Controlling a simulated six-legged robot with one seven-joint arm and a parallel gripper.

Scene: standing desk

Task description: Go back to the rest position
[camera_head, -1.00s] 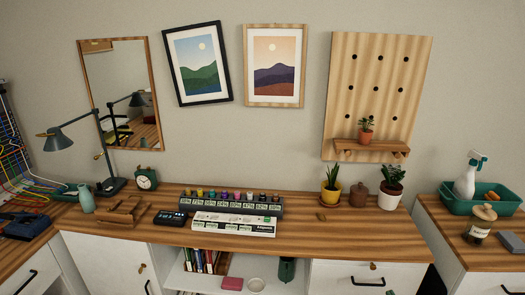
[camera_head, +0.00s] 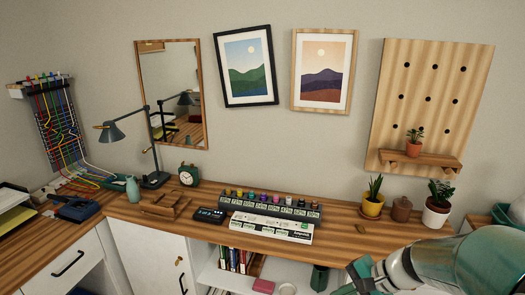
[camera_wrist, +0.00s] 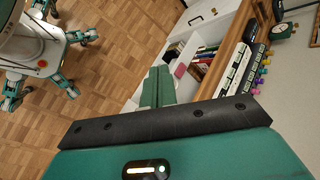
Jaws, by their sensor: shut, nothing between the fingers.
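My gripper (camera_wrist: 157,88) shows in the wrist view as green fingers held together, with nothing between them. It is over the floor in front of the desk, apart from the desk's front edge. In the head view my arm enters at the lower right and my gripper (camera_head: 352,281) is at the bottom edge, partly cut off. My base and legs show at the left of the wrist view.
On the desk stand a row of small bottles (camera_head: 268,205), a white panel (camera_head: 272,227), a clock (camera_head: 188,175), a lamp (camera_head: 113,132) and potted plants (camera_head: 437,210). Books (camera_head: 233,259) are on the shelf below. The wooden floor (camera_wrist: 110,60) looks clear.

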